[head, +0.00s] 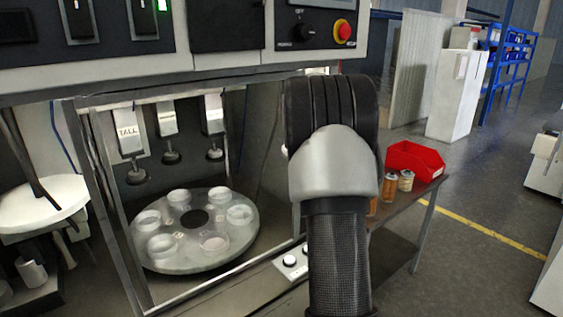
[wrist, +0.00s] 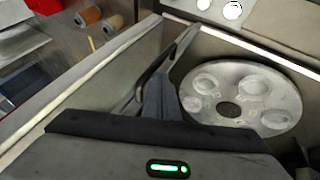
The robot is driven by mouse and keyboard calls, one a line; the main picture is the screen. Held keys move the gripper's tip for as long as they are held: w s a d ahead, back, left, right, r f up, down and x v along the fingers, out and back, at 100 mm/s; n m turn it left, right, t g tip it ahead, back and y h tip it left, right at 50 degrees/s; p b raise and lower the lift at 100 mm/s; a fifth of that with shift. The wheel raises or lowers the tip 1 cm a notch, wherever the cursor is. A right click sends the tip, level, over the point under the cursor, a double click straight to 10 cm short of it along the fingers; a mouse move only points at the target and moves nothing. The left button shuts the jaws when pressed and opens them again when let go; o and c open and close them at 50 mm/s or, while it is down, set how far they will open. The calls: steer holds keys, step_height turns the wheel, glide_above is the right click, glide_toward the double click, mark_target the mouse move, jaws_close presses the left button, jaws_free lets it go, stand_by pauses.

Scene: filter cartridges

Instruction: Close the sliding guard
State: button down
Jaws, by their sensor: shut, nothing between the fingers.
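The metal frame of the guard opening (head: 108,215) stands in front of a round turntable (head: 182,262) with several clear cups. I cannot tell a clear guard panel from the open gap, so how far the guard is shut is unclear. My gripper is hidden behind my own arm in the head view. In the wrist view my gripper (wrist: 184,45) shows as dark fingers closed together with nothing between them. The fingertips are near the pale lower rail (wrist: 235,38), beside the turntable (wrist: 285,112). Whether they touch the guard or frame cannot be told.
Station heads, one marked TALL (head: 127,130), hang above the turntable. A control panel with a red stop button (head: 343,30) is above. At right, a side table holds a red bin (head: 414,162) and amber cartridges (head: 390,187). A white round tray (head: 42,200) stands left.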

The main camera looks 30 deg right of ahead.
steer(key=d, duration=0.3)
steer(key=shift+w+d+p, duration=0.15)
steer(key=shift+d+p, duration=0.1)
steer(key=shift+p, duration=0.15)
steer(key=shift+d+r, duration=0.1)
